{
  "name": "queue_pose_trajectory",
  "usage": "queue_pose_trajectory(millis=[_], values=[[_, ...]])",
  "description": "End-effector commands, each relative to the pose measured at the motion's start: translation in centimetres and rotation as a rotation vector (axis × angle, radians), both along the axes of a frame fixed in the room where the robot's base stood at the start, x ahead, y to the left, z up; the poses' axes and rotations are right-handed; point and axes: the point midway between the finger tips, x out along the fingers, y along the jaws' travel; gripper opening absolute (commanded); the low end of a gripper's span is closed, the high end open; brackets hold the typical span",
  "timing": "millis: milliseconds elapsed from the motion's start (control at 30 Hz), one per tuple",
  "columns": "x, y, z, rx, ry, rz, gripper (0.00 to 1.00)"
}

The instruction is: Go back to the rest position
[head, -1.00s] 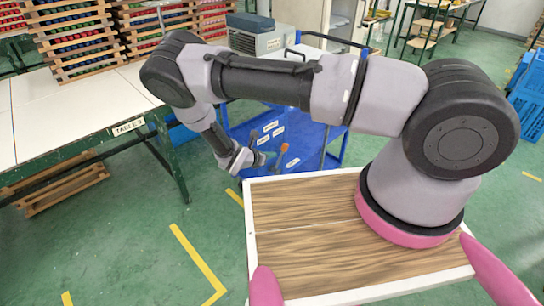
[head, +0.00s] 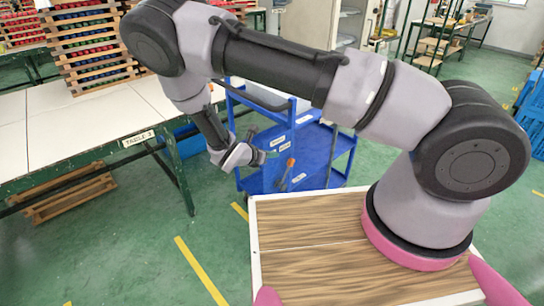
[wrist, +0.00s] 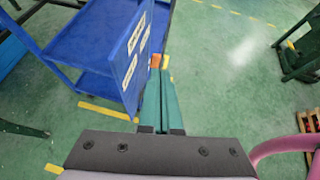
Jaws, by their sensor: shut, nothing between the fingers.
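My gripper (head: 266,155) hangs at the end of my bent arm, in front of the blue cart in the head view. In the wrist view, its two green fingers (wrist: 161,103) lie side by side, shut, with nothing held between them. They point over the green floor beside the cart's labelled panel. My arm's upper links cross the top of the head view.
A white-topped table (head: 80,120) marked TABLE 3 stands left, with stacked wooden trays (head: 90,45). Green floor lies open front left.

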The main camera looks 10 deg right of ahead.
Motion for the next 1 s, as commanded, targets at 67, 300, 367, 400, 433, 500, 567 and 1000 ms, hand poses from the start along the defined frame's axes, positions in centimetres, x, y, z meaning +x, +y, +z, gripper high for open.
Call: queue_pose_trajectory(millis=[67,300,367,400,433,500,567,1000], values=[[0.0,0.0,0.1,0.004,-0.001,-0.004,0.0],[0.5,-1.4,4.8,0.171,-0.065,-0.219,0.0],[0.5,-2.2,7.1,0.247,-0.095,-0.322,0.0],[0.5,-2.7,8.6,0.301,-0.117,-0.394,0.0],[0.4,-3.1,9.8,0.34,-0.134,-0.447,0.0],[0.2,-4.1,12.4,0.429,-0.169,-0.569,0.0],[-0.1,-5.1,14.7,0.504,-0.201,-0.673,0.0],[-4.7,-11.7,30.6,1.037,-0.427,-1.379,0.0]])
